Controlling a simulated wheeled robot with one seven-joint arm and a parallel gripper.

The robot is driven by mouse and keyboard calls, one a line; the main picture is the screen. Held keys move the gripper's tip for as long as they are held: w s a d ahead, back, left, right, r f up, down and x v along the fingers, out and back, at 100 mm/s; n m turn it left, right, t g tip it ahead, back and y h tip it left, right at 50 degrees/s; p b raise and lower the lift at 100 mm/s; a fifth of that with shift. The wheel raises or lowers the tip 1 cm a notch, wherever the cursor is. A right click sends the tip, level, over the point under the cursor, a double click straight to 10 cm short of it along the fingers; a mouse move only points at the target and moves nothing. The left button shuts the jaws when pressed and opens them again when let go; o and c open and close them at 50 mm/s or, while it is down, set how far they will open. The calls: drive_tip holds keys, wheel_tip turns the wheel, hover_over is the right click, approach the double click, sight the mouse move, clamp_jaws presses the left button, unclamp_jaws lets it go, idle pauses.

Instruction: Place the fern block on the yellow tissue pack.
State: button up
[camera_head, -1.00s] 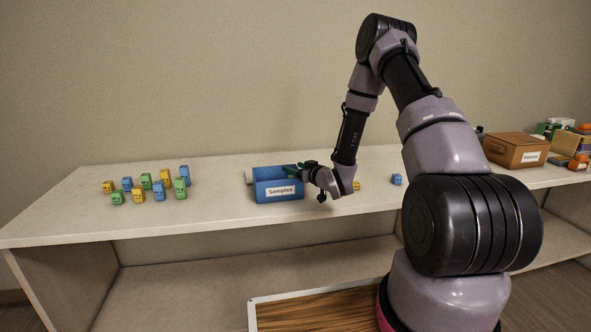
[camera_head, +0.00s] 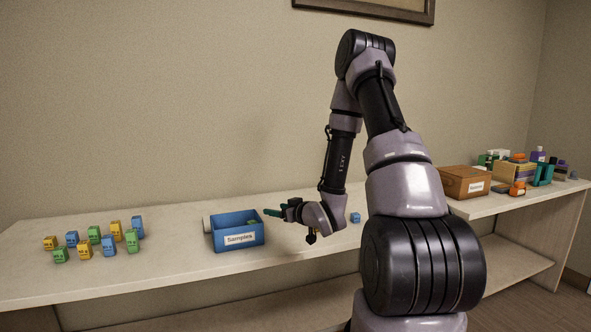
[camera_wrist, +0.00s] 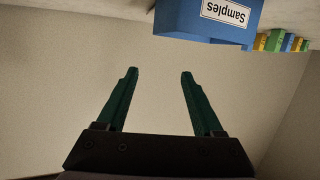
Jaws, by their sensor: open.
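My gripper (camera_head: 268,212) is open and empty, its green fingers spread at the right side of the blue Samples bin (camera_head: 238,240). In the wrist view my gripper (camera_wrist: 158,74) has only wall between its fingers, and the bin (camera_wrist: 205,25) shows upside down above them. A small green piece (camera_head: 253,222) shows inside the bin; it may be the fern block, but I cannot tell. Green blocks (camera_head: 131,240) and yellow blocks (camera_head: 116,231) stand in the group at the left. I cannot tell which item is the yellow tissue pack.
Blue blocks (camera_head: 137,228) stand among the left group. A lone blue block (camera_head: 355,217) sits right of my gripper. A brown labelled box (camera_head: 464,182) and mixed items (camera_head: 515,172) stand at the far right. The counter (camera_head: 175,240) is clear between the group and the bin.

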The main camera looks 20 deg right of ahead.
drive_tip(key=s+d+r+m+g+h, duration=0.2)
drive_tip(key=s+d+r+h, duration=0.1)
drive_tip(key=r, duration=0.5)
drive_tip(key=s+d+r+m+g+h, duration=0.1)
drive_tip(key=s+d+r+m+h, duration=0.1)
drive_tip(key=r, duration=0.7)
drive_tip(key=s+a+r+m+g, duration=0.1)
drive_tip(key=s+r, duration=0.2)
drive_tip(key=s, duration=0.5)
drive_tip(key=s+a+r+m+g+y, duration=0.1)
drive_tip(key=s+r, duration=0.3)
drive_tip(key=s, duration=0.4)
drive_tip(key=s+a+r+m+g+y, duration=0.1)
drive_tip(key=s+a+r+m+g, duration=0.1)
drive_tip(key=s, duration=0.6)
drive_tip(key=shift+s+a+r, duration=0.35)
drive_tip(key=shift+a+r, duration=0.4)
drive_tip(key=shift+r, duration=0.1)
drive_tip(key=shift+w, duration=0.15)
